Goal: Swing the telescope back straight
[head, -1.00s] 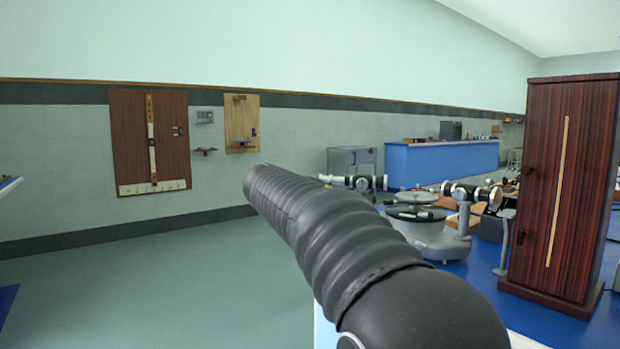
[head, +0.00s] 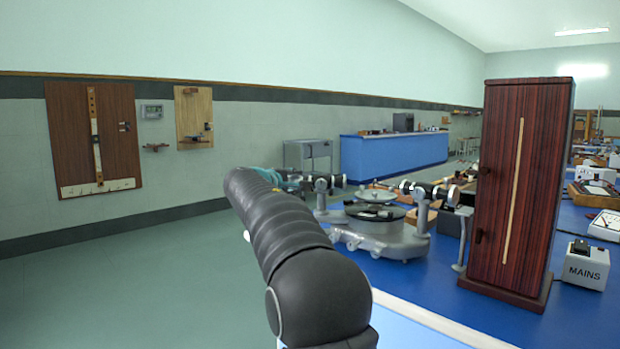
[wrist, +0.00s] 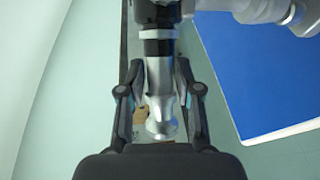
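The spectrometer (head: 385,237) stands on the blue bench top, with a round table at its middle. Its telescope (head: 325,183) is the black and silver tube on the left, pointing toward my arm. In the wrist view the telescope's silver eyepiece end (wrist: 158,88) lies between my fingers. My gripper (wrist: 160,72) is open around it, with a narrow gap showing on each side. In the head view only a teal bit of my gripper (head: 270,175) shows behind my dark arm. The other tube (head: 428,191) points right.
A tall dark wooden cabinet (head: 520,190) stands on the bench right of the spectrometer. A white MAINS box (head: 582,266) sits farther right. The floor (head: 150,285) left of the bench is clear. A blue counter (head: 392,160) stands at the back.

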